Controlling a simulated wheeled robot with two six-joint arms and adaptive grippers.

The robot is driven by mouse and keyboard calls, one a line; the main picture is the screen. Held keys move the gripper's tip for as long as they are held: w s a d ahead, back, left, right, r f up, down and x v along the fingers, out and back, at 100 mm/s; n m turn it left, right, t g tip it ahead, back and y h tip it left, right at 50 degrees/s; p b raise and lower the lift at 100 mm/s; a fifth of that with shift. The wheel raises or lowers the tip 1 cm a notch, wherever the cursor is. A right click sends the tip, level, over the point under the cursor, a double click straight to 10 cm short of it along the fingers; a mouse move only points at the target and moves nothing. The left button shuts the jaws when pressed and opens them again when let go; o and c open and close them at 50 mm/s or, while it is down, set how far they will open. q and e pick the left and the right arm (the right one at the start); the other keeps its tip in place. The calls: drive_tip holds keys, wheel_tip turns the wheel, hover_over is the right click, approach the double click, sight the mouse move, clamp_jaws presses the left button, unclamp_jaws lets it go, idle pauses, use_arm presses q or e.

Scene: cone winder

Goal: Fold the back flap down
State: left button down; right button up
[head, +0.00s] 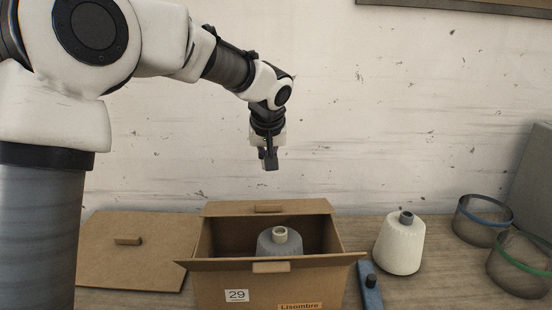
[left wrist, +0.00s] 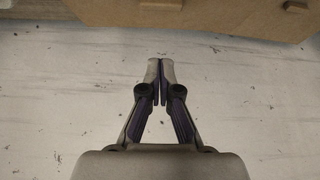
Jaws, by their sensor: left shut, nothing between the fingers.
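An open cardboard box (head: 232,283) stands on the table with a grey cone (head: 279,246) inside. Its back flap (head: 222,209) stands up at the rear rim and carries a small tab (head: 268,208). The front flap (head: 320,260) sticks out over the near rim, with its own tab (head: 271,267). My left gripper (head: 270,166) is shut and empty, pointing down in the air above and behind the back flap. In the left wrist view its closed fingertips (left wrist: 160,64) are apart from the flap (left wrist: 120,12) at the top edge. My right gripper is out of view.
A flat cardboard lid (head: 130,265) with a tab lies left of the box. A cream cone (head: 400,245) stands to the right, near a blue-grey tool (head: 371,290). Two ring-shaped holders (head: 482,222) are at far right. The wall is close behind the box.

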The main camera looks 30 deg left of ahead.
use_arm(q)
drive_tip(key=p, duration=0.2)
hover_over(269, 205)
drive_tip(key=w, duration=0.1)
drive_tip(key=f, duration=0.8)
drive_tip(key=shift+w+a, duration=0.1)
drive_tip(key=shift+a, duration=0.15)
drive_tip(key=f, duration=0.1)
drive_tip(key=s+f, duration=0.1)
drive_tip(key=shift+d+f, duration=0.1)
drive_tip(key=shift+f, duration=0.2)
drive_tip(key=shift+s+d+f, duration=0.1)
drive_tip(key=shift+s+f, duration=0.15)
drive_tip(key=shift+f, duration=0.1)
drive_tip(key=shift+w+d+f, duration=0.1)
